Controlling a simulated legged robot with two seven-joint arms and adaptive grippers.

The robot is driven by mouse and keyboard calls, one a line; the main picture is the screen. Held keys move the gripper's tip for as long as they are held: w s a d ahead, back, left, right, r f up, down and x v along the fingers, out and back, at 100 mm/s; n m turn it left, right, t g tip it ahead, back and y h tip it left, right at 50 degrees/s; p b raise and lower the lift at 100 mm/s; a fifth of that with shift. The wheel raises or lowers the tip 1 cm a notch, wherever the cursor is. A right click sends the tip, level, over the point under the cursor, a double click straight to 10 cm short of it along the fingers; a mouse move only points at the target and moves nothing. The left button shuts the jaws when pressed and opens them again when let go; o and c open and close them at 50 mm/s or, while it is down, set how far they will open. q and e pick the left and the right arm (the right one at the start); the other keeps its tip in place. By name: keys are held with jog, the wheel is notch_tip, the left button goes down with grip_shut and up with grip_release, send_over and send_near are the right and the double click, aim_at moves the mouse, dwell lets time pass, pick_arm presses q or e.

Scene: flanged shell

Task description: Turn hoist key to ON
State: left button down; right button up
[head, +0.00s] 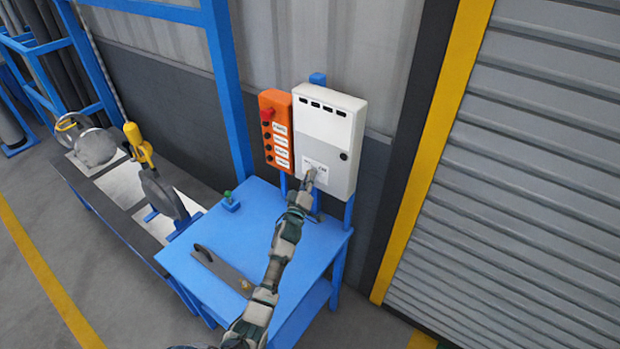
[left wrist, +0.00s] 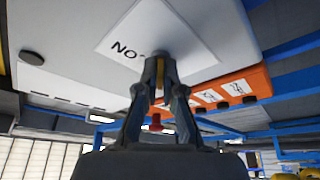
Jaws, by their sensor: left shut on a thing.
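A white control box (head: 330,120) is mounted at the back of the blue table, with a white label (head: 316,168) low on its front. My left gripper (head: 309,180) reaches up to this label. In the left wrist view the gripper (left wrist: 160,62) is shut at the label (left wrist: 195,40), which shows large dark letters beside the fingers. The hoist key is mostly hidden between the fingers; only a small tan piece (left wrist: 159,80) shows there. I cannot tell how far the key is turned. My right gripper is not in view.
An orange panel (head: 268,108) with a red knob and several labelled buttons adjoins the box's left side. The blue table (head: 225,240) holds a flat grey tool (head: 222,268) and a small green-topped piece (head: 230,201). A low bench with machines stands at left; a shutter (head: 520,180) is at right.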

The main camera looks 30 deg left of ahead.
pick_arm(q)
jog(key=shift+f, duration=0.2)
jog(key=m+h+b, duration=0.1)
jog(key=m, duration=0.1)
jog(key=m+t+h+b, duration=0.1)
jog(key=m, duration=0.2)
jog(key=shift+a+f, duration=0.15)
jog(key=m+h+b, duration=0.1)
jog(key=m, duration=0.2)
jog(key=m+h+b, duration=0.1)
jog(key=m+h, duration=0.1)
jog(key=m, duration=0.1)
jog(key=shift+a+m+t+h, duration=0.1)
jog(key=shift+m+t+h, duration=0.2)
jog(key=m+h, duration=0.2)
jog(key=m, duration=0.2)
jog(key=m+g+h+b, duration=0.1)
jog(key=m+h, duration=0.1)
jog(key=m, duration=0.2)
jog(key=m+g+h, duration=0.1)
jog(key=m, duration=0.2)
jog(key=shift+a+m+h, duration=0.1)
jog(key=shift+m+h, duration=0.3)
jog(key=shift+m, duration=0.7)
jog(key=shift+g+h, duration=0.3)
jog(key=shift+g, duration=0.1)
